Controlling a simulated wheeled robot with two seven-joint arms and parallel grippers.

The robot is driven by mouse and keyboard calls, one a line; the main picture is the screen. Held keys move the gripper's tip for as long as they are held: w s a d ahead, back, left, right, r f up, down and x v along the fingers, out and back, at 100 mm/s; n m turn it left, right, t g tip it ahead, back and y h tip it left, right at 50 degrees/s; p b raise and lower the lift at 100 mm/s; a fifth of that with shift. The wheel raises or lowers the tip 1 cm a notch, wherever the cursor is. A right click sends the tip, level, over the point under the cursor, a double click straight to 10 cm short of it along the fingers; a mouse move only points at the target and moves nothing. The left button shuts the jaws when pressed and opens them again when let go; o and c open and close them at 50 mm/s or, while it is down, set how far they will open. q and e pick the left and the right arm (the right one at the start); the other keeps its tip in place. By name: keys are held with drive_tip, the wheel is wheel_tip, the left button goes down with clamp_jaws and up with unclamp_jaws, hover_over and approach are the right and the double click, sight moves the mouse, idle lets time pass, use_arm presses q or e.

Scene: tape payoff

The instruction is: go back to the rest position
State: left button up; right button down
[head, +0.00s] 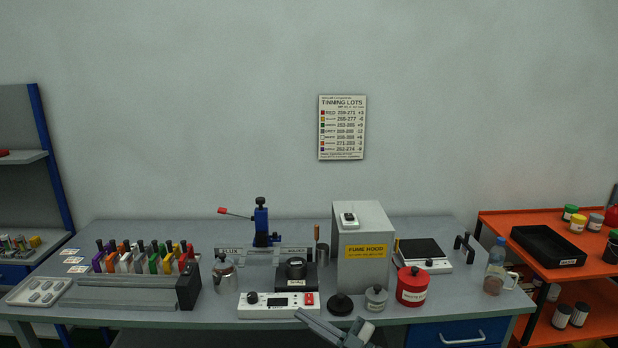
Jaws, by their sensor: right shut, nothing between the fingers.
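My right gripper (312,321) shows at the bottom edge of the head view, in front of the grey workbench (215,338). It is shut and holds nothing. It lies across the bench's front edge in the picture, just below the white control box. I cannot tell its height or whether it touches anything. The rest of its arm is cut off by the frame. My left gripper is out of view.
On the bench stand the white control box (260,308), a black-based knob (340,304), a grey jar (376,299), a red canister (412,287) and the fume hood (375,272). Coloured holders (145,260) stand left. An orange cart (500,222) is at right.

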drive_tip(key=s+d+f+m+t+h, duration=0.15)
drive_tip(key=d+f+m+h, duration=0.3)
drive_tip(key=f, duration=0.65)
drive_tip(key=d+f+m+t+h, duration=0.25)
drive_tip(key=d+f+h, duration=0.2)
drive_tip(key=f, duration=0.75)
drive_tip(key=s+d+f+m+g+h, duration=0.1)
drive_tip(key=s+d+f+m+h, duration=0.15)
drive_tip(key=s+f, duration=0.4)
drive_tip(key=s+d+f+m+g+h, duration=0.1)
drive_tip(key=s+d+f, duration=0.2)
drive_tip(key=f, duration=0.6)
drive_tip(key=s+d+f+m+g+h, duration=0.1)
drive_tip(key=s+d+f+h, duration=0.2)
drive_tip(key=f, duration=0.4)
drive_tip(key=s+d+f+m+g+h+b, duration=0.1)
drive_tip(key=s+d+f+g, duration=0.2)
drive_tip(key=s+f, duration=0.7)
drive_tip(key=s+d+f+m+g+h, duration=0.1)
drive_tip(key=s+d+f+g, duration=0.15)
drive_tip(key=s+f, duration=0.75)
drive_tip(key=s+d+f+g, duration=0.1)
drive_tip(key=s+g, duration=0.1)
drive_tip(key=s, duration=1.3)
drive_tip(key=s+d+f+m+g, duration=0.1)
drive_tip(key=s+g, duration=0.2)
drive_tip(key=s, duration=1.2)
drive_tip(key=shift+s+d+f+h+b, duration=0.2)
drive_tip(key=shift+d+f+h+b, duration=0.1)
drive_tip(key=shift+d+h+b, duration=0.1)
